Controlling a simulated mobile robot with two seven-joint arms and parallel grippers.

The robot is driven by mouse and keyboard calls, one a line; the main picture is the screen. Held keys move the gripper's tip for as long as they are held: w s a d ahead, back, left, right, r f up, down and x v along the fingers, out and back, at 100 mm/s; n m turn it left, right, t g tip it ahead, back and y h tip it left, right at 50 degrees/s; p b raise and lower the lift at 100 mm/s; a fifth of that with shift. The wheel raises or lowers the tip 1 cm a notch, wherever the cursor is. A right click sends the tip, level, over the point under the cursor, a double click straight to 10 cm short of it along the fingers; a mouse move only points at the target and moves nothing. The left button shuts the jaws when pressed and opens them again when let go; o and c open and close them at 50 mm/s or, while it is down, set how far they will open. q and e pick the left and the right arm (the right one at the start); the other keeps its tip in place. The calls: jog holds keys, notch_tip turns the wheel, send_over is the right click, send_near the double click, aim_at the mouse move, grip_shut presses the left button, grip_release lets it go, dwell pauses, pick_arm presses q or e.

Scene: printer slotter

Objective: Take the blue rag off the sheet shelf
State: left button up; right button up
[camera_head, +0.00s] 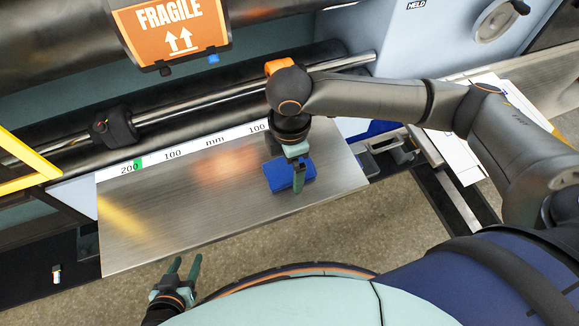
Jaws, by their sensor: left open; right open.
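The blue rag (280,178) lies on the brushed metal sheet shelf (170,210), towards its right part. My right gripper (298,180) points down at the rag, its fingers overlapping the rag in the picture. It is open; I cannot tell whether its fingers touch the rag. Part of the rag is hidden behind the gripper. My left gripper (184,268) is open and empty, in front of the shelf near my body, over the floor.
A white millimetre scale (190,148) runs along the shelf's back edge. Behind it are a metal rod (190,104) with a black clamp (114,127) and dark rollers. An orange FRAGILE sign (172,30) hangs above. White paper sheets (455,160) lie at the right. The shelf's left part is clear.

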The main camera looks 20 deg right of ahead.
jog(key=c, duration=1.1)
jog(key=shift+r, duration=0.1)
jog(key=shift+c, duration=0.2)
